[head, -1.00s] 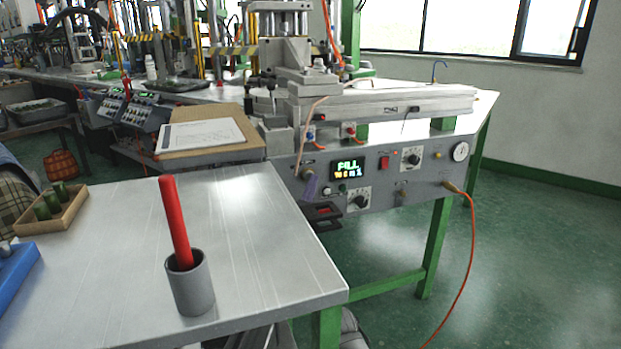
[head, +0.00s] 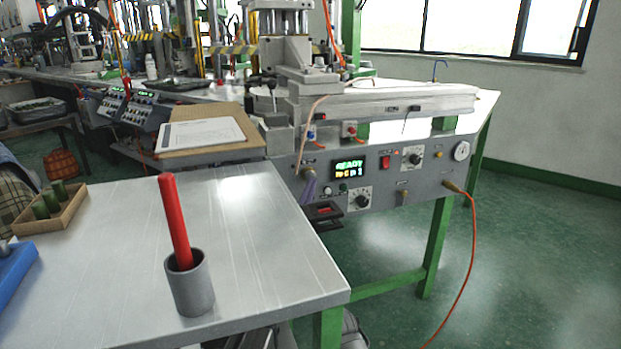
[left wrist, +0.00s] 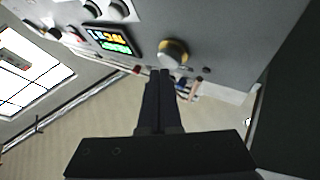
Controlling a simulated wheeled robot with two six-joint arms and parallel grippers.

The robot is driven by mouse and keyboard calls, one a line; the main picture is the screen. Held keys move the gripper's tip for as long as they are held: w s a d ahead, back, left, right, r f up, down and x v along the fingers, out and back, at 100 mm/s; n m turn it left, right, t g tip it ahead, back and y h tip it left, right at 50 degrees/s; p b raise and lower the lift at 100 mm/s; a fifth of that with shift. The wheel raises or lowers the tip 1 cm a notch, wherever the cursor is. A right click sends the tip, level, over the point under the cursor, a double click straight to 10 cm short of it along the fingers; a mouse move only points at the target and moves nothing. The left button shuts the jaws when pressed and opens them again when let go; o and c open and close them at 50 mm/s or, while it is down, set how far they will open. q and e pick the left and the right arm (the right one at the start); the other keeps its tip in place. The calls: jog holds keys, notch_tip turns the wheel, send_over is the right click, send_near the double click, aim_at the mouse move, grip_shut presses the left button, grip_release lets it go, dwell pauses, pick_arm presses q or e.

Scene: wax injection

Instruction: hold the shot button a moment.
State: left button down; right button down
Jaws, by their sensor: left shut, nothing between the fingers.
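The injector's grey front panel (head: 420,188) carries a lit display (head: 348,169) reading READY in green. Left of it is a round brass-ringed part, seen in the left wrist view (left wrist: 172,52); it looks like the shot button, but I can read no label. Small buttons (head: 343,187) sit below the display. My left gripper (head: 311,178) is at the panel's left end, fingers pointing up. In the left wrist view its dark fingers (left wrist: 160,73) are together and empty, tips close beside the brass-ringed part; I cannot tell if they touch. My right gripper is out of view.
A steel table (head: 110,240) stands in front, with a red stick (head: 175,220) upright in a grey cup (head: 190,290) near its edge. A wooden tray (head: 72,210) lies at left. An orange cable (head: 472,260) hangs at right. The floor there is clear.

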pick_arm(q)
jog(key=s, duration=0.1)
jog(key=s+d, duration=0.1)
jog(key=s, duration=0.2)
jog(key=shift+s+d, duration=0.2)
jog(key=shift+d, duration=0.1)
